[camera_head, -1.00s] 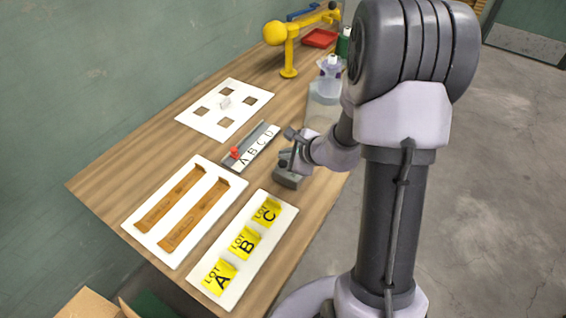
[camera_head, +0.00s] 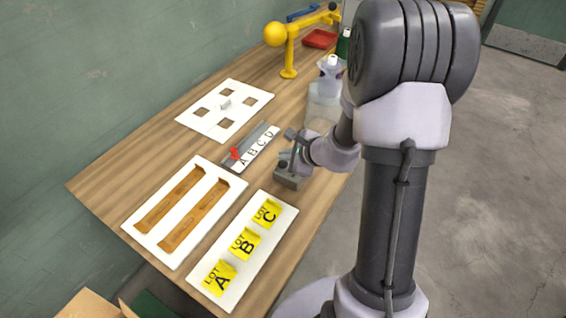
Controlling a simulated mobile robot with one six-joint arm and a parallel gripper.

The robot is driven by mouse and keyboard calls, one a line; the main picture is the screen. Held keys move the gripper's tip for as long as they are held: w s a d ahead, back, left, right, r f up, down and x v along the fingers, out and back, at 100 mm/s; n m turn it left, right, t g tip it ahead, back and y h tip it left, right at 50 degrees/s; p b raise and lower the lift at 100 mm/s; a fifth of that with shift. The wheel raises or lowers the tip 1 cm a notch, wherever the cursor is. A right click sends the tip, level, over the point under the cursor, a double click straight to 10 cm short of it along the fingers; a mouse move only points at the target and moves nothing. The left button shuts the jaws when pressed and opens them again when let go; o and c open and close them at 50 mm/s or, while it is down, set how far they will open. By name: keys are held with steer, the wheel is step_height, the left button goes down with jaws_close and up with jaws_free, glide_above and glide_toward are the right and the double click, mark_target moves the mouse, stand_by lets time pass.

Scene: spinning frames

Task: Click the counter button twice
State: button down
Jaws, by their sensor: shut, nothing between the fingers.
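A small dark grey box, which looks like the counter (camera_head: 287,182), sits on the wooden table near its right edge, just beyond the white board with the yellow labels. My gripper (camera_head: 284,164) is right over the box, with its fingers shut and nothing between them. The button on the box is hidden by the gripper or too small to make out. I cannot tell whether the fingertips touch it.
A slider with a red knob (camera_head: 235,154) and an A B C D scale lies left of the box. A yellow-label board (camera_head: 243,250), a slotted board (camera_head: 184,210), a four-hole board (camera_head: 224,108) and a clear bottle (camera_head: 329,72) surround it.

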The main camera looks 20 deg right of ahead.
mark_target(285, 165)
stand_by(0.6)
steer(key=shift+f+b, duration=0.45)
steer(key=shift+b, duration=0.3)
steer(key=shift+f+b, duration=0.6)
steer(key=shift+b, duration=0.1)
stand_by(0.4)
stand_by(0.4)
steer(key=shift+r+p, duration=0.7)
steer(key=shift+r, duration=0.35)
steer(key=shift+r, duration=0.15)
step_height(285, 165, up, 5)
steer(key=p, duration=0.3)
steer(key=shift+p, duration=0.35)
